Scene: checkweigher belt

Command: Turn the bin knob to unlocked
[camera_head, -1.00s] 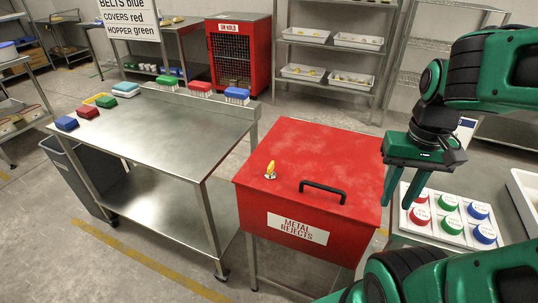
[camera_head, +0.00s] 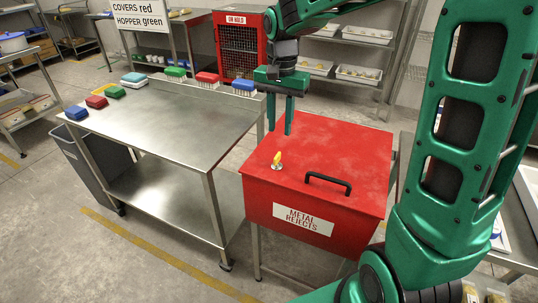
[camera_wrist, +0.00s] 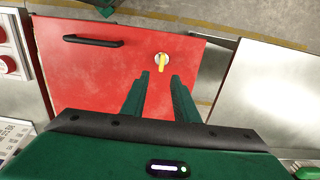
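The bin is a red box labelled "METAL REJECTS" (camera_head: 345,150) with a black handle on its sloping lid. The bin knob (camera_head: 277,160), yellow on a pale round base, sits on the lid near its left front corner. The knob also shows in the wrist view (camera_wrist: 161,62), just beyond my fingertips, with its yellow grip lying roughly along the finger direction. My gripper (camera_head: 279,130) is above the back left part of the lid, pointing down, behind the knob and apart from it. In the wrist view my gripper (camera_wrist: 161,77) is open, with nothing between the fingers.
A steel table (camera_head: 165,118) with several coloured brushes along its edges stands left of the bin. The black lid handle (camera_head: 328,182) stands up right of the knob. A red mesh cabinet (camera_head: 240,45) is behind.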

